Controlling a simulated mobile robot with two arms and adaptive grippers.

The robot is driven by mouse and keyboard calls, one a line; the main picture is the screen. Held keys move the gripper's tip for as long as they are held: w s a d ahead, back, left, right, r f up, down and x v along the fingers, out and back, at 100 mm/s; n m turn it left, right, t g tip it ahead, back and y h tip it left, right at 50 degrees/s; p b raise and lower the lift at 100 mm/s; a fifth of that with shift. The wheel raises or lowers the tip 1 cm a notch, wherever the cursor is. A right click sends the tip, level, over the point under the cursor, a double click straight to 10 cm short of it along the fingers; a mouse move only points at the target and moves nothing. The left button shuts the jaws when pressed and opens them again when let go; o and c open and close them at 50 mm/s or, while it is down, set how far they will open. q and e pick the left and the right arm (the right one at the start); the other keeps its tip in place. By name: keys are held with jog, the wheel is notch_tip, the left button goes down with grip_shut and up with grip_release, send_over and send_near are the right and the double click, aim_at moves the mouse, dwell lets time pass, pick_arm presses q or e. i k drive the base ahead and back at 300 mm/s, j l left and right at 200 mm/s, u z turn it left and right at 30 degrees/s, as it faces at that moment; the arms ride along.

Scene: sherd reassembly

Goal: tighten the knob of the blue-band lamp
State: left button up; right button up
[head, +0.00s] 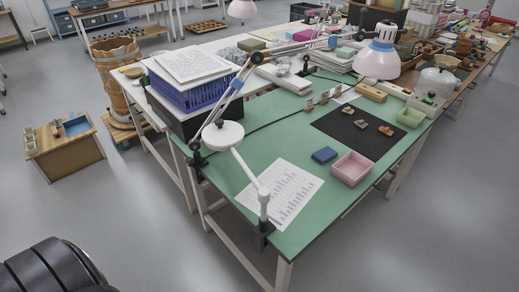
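A lamp with blue bands on its jointed arm (237,83) is clamped at the left edge of the green table (290,140). Its arm rises to a dark elbow joint (257,58) and then runs right to a pale pinkish shade (376,62) over the table's far right part. A knob is too small to make out for certain. A second lamp, all white (223,135), is clamped at the near corner, its round head close to the first lamp's lower arm. Neither of my grippers is in view.
A blue crate with papers (190,95) stands behind the lamp's clamp. A printed sheet (280,193), a blue block (324,155), a pink tray (352,168) and a black mat with sherds (340,123) lie on the table.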

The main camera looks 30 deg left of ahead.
aim_at(190, 161)
jog(key=i+j+z, duration=0.1)
jog(key=j+z, duration=0.75)
jog(key=j, duration=0.15)
jog(key=j+z, duration=0.45)
jog(key=k+j+z, duration=0.2)
jog(key=j+z, duration=0.2)
jog(key=k+j+z, duration=0.2)
jog(key=j+z, duration=0.25)
